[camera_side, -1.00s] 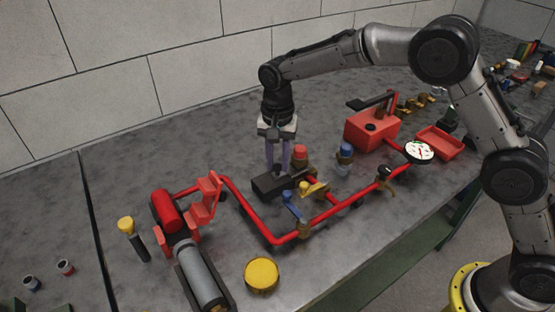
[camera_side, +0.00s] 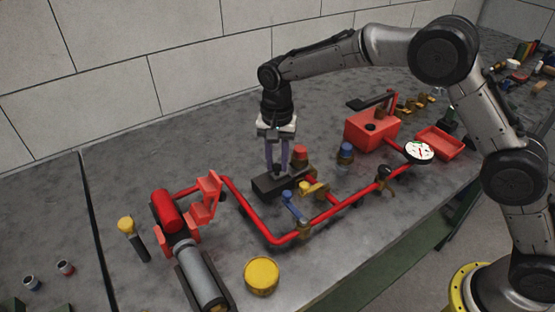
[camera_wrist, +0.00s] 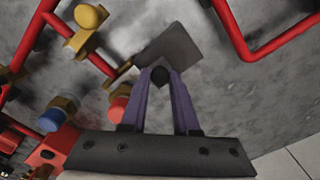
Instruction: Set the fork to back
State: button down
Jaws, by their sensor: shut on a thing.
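My gripper (camera_side: 278,168) reaches straight down over a low dark block (camera_side: 264,187) in the middle of the bench. Its purple fingers are closed around a small black knob (camera_wrist: 160,75) above that block. I take this knob to be the top of the fork lever, but the fork's own shape is hidden by the fingers and the block. In the wrist view the block (camera_wrist: 172,45) lies just beyond the fingertips. I cannot tell which way the lever leans.
A red pipe (camera_side: 255,222) runs in front of the block. Red-capped (camera_side: 300,152), blue-capped (camera_side: 346,150) and yellow (camera_side: 313,188) fittings stand close on the right. A red pump cylinder (camera_side: 167,208) is at left. The bench behind the block is clear.

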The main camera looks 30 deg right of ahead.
jog(key=shift+a+r, duration=0.1)
jog(key=shift+a, duration=2.25)
jog(key=c, duration=0.7)
grip_release()
jog(key=shift+o, duration=0.2)
notch_tip(320, 180, up, 14)
